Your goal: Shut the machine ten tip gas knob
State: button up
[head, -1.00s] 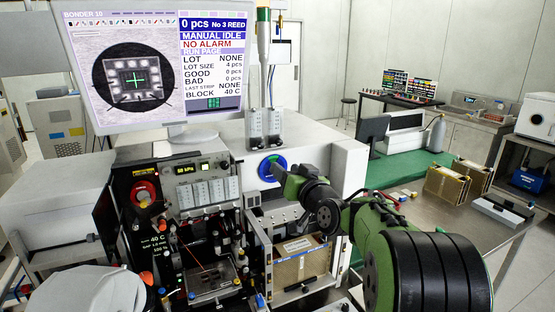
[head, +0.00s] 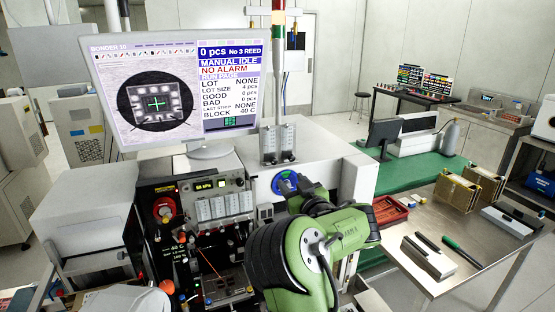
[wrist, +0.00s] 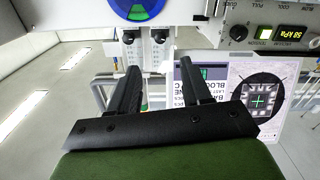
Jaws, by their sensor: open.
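Machine ten is the bonder whose monitor (head: 180,95) reads BONDER 10. Two pale flow-meter-like blocks (head: 278,146) stand on its top. They also show upside down in the wrist view (wrist: 146,50), with dark round knobs. A blue-green round dial (head: 286,182) is on the white front; its edge shows in the wrist view (wrist: 137,10). I cannot tell which control is the tip gas knob; no label is readable. My gripper (wrist: 160,68) is open and empty, its fingers apart, with the blocks seen between and beyond them. My arm hides the gripper in the head view.
A control panel with a lit gauge (head: 205,185) and a red knob (head: 165,210) sits left of the dial. The steel table (head: 455,235) at right holds boxes, a red tray (head: 390,210) and tools. A green mat (head: 420,172) lies behind.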

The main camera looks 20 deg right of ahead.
aim_at(275, 162)
jog(key=w+p, duration=0.3)
jog(key=w, duration=0.8)
jog(key=shift+w+r+p, duration=0.15)
jog(key=shift+w+p, duration=0.2)
jog(key=shift+p, duration=0.05)
grip_shut()
